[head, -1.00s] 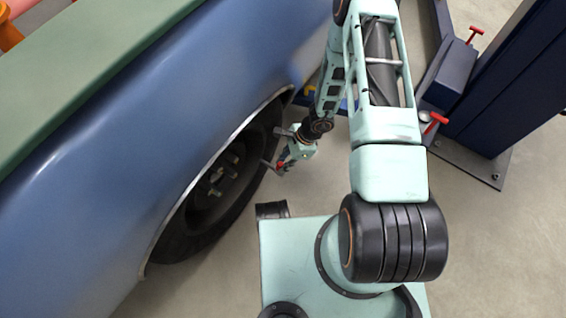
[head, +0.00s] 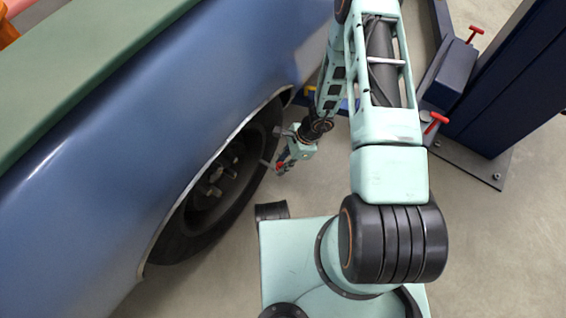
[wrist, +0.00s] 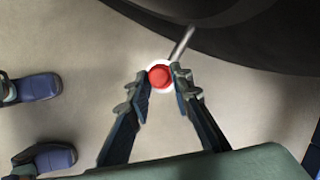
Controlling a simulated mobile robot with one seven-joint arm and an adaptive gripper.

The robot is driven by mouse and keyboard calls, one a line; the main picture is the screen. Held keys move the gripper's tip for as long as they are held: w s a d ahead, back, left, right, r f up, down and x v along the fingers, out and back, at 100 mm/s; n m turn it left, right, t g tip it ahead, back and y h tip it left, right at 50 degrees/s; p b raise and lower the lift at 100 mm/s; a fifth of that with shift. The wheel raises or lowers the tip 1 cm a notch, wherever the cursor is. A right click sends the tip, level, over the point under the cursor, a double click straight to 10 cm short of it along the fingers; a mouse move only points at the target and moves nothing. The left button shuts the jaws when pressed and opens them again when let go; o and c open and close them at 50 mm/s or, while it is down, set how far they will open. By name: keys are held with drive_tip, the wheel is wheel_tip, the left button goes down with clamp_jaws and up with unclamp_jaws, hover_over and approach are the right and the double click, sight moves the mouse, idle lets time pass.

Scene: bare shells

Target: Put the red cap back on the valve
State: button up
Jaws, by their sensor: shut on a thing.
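My gripper (head: 282,166) is shut on the red cap (wrist: 160,76), which sits between its fingertips. A pale ring shows around the cap in the wrist view. The cap also shows as a small red spot in the head view (head: 279,166). The valve (wrist: 182,43) is a thin grey stem standing out from the dark tyre (wrist: 270,35). In the wrist view the stem's near end lies just above and right of the cap. I cannot tell whether they touch. In the head view my gripper is just right of the wheel (head: 215,190).
The blue car body (head: 120,140) and its wheel arch stand close on the left. A dark blue lift post (head: 515,75) with red handles stands at the right. Two blue objects (wrist: 38,87) lie at the left of the wrist view. Bare floor lies below the gripper.

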drive_tip(key=shift+c, duration=0.8)
drive_tip(key=shift+f+b, duration=0.15)
drive_tip(key=shift+b, duration=0.2)
drive_tip(key=shift+d, duration=0.15)
idle(0.5)
drive_tip(key=o, duration=1.4)
drive_tip(key=shift+r, duration=0.2)
drive_tip(key=shift+r+p, duration=2.15)
drive_tip(key=shift+r, duration=1.35)
